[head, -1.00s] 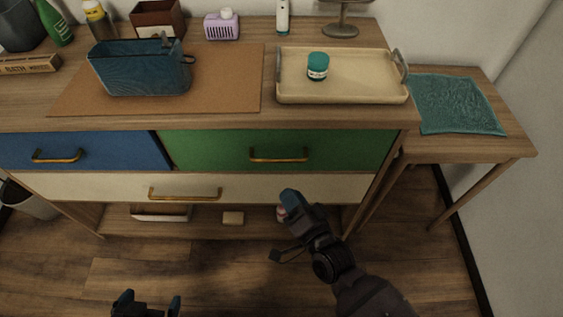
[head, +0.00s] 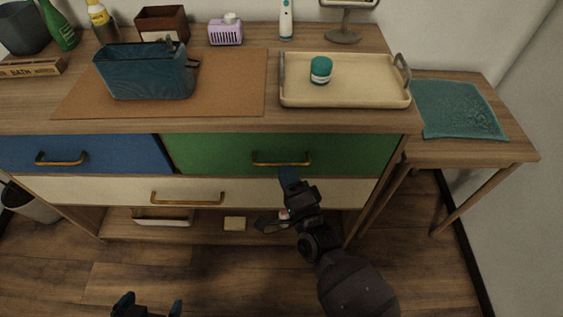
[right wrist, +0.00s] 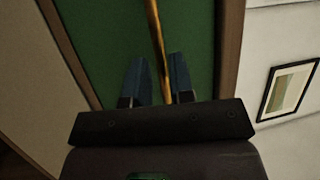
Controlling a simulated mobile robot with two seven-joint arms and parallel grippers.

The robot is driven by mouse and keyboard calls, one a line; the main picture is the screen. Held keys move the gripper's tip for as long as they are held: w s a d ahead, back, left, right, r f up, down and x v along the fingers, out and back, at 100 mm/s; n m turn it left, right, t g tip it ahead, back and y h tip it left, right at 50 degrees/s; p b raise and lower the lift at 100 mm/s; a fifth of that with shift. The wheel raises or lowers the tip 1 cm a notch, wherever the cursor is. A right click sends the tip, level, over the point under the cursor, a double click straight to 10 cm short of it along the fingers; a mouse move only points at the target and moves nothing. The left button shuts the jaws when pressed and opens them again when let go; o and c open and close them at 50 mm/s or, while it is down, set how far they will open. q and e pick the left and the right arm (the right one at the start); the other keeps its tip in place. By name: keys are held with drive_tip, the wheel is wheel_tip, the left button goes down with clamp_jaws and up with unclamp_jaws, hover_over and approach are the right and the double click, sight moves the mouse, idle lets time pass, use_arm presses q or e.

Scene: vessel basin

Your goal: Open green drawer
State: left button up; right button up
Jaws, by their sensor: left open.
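The green drawer (head: 225,153) is closed in the upper right of the dresser front, with a brass bar handle (head: 282,163). My right gripper (head: 289,180) is just below and in front of this handle. In the right wrist view the handle (right wrist: 155,32) runs between the two blue fingers of my open right gripper (right wrist: 160,80), against the green front. A gap shows beside the fingers, and I cannot tell whether they touch the handle. My left gripper (head: 149,307) is open and empty at the bottom left, over the floor and away from the dresser.
The blue drawer (head: 105,153) and the white drawer (head: 100,190) are closed. A beige tray (head: 345,100) with a teal-lidded jar (head: 321,70) and a blue basket (head: 148,75) stand on top. A side table (head: 465,152) with a teal cloth (head: 455,108) stands at the right.

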sight(282, 163)
drive_tip(key=shift+x, duration=1.75)
clamp_jaws()
